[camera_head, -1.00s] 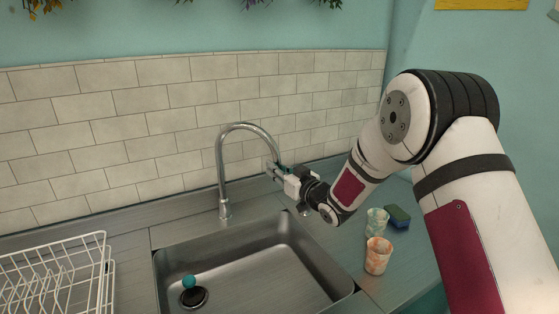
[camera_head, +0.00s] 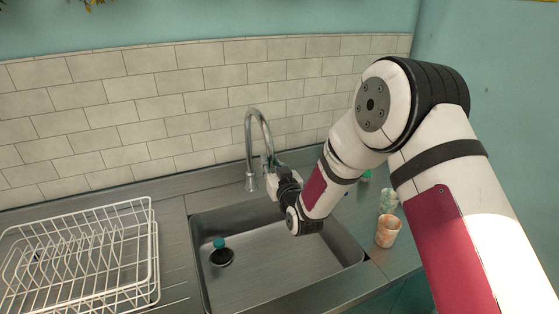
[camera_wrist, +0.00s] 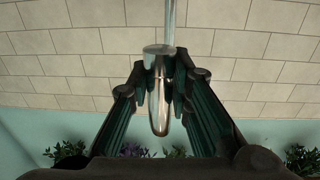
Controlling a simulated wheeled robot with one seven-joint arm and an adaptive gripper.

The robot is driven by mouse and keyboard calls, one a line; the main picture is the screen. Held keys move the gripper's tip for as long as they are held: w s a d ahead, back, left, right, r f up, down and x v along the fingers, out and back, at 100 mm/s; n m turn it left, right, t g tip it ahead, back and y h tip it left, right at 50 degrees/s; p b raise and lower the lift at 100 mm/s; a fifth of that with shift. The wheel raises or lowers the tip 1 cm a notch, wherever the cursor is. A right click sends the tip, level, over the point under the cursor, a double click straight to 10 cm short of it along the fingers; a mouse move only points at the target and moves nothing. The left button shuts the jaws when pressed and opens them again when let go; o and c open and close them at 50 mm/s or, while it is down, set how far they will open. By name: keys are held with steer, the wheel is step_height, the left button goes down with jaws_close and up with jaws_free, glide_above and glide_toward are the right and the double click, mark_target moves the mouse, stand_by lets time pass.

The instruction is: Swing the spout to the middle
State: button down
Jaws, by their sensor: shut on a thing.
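The chrome tap's tall curved spout (camera_head: 249,140) rises behind the sink (camera_head: 225,285), near its back edge. Its arch now comes forward and slightly right, with the outlet end over the back part of the basin. My gripper (camera_head: 271,163) is at the down-turned end of the spout. In the wrist view my gripper (camera_wrist: 166,78) has its dark green fingers closed around the spout's end (camera_wrist: 160,110), one on each side. In the head view my arm's wrist hides part of the fingers.
A white wire dish rack (camera_head: 154,250) stands left of the sink. A teal-topped plug (camera_head: 219,243) is at the drain. An orange-marbled cup (camera_head: 387,232) and a pale green cup (camera_head: 388,201) stand on the right counter. A tiled wall (camera_head: 170,90) is close behind the tap.

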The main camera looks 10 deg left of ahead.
steer(key=shift+s+a, duration=0.3)
steer(key=shift+a, duration=0.15)
steer(key=c, duration=1.5)
jaws_free()
steer(key=shift+o, duration=0.2)
steer(key=v, duration=1.2)
